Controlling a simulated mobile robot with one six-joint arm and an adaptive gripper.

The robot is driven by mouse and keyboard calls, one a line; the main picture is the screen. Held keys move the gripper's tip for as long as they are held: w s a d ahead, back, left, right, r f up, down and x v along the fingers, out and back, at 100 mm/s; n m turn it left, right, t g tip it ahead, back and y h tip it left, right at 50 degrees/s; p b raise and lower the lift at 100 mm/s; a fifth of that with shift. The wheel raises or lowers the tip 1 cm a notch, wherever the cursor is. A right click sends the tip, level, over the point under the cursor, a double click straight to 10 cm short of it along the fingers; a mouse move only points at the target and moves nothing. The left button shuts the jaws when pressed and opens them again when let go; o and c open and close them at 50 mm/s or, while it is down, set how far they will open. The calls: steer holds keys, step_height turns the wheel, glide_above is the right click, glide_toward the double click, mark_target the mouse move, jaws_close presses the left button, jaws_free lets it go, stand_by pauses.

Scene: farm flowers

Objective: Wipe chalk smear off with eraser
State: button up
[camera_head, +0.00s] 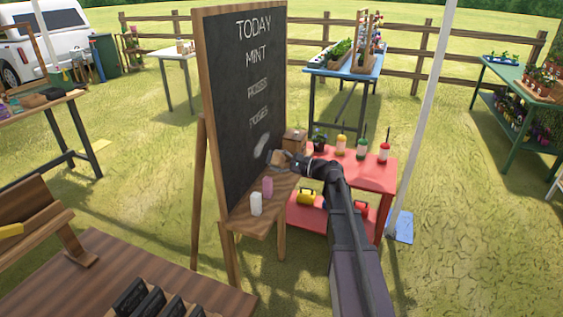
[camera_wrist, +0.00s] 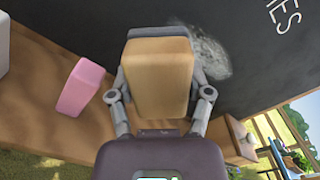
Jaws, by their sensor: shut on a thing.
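The chalkboard (camera_head: 240,120) stands upright in a wooden frame with chalk writing on it. A pale chalk smear (camera_head: 262,148) is low on its face; in the wrist view the smear (camera_wrist: 207,52) shows just beyond and to the right of the eraser. The eraser (camera_wrist: 157,75) is a tan block with a dark grey far end. My gripper (camera_wrist: 160,95) is shut on its two sides. In the head view the eraser (camera_head: 281,159) is close to the board below the smear. I cannot tell if it touches the board. The eraser hides part of the smear in the wrist view.
A wooden ledge (camera_head: 262,217) sits below the board. It holds a pink block (camera_head: 267,186), a white block (camera_head: 256,204) and a small wooden box (camera_head: 294,139) at the far end.

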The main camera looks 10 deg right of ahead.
mark_target(263, 145)
steer(key=shift+x, duration=2.1)
steer(key=shift+x, duration=0.95)
steer(key=shift+w+d, duration=1.1)
steer(key=shift+w, duration=0.25)
steer(key=shift+w+d, duration=0.45)
steer(key=shift+w, duration=0.35)
steer(key=shift+w+d, duration=0.45)
steer(key=shift+w, duration=0.3)
steer(key=shift+w, duration=0.1)
